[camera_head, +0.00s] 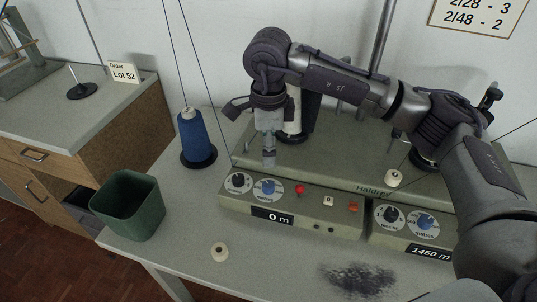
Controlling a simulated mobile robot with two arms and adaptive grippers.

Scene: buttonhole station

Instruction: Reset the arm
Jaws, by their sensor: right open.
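My right arm comes in from the right and reaches over the winding machine (335,207). My right gripper (267,150) points down above the machine's left part, near the dials, and is open. I see nothing between its fingers. It hides part of a white spool behind it. The machine's front has dials, a red button (299,190), and displays reading "0 m" and "1450 m". My left gripper does not show.
A blue thread cone (196,138) stands left of the machine. A green bin (131,205) is at the table's left edge. A small white spool (220,252) rests on the front table, left of a dark smudge (358,279). A cabinet (112,98) bears a "Lot 52" card.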

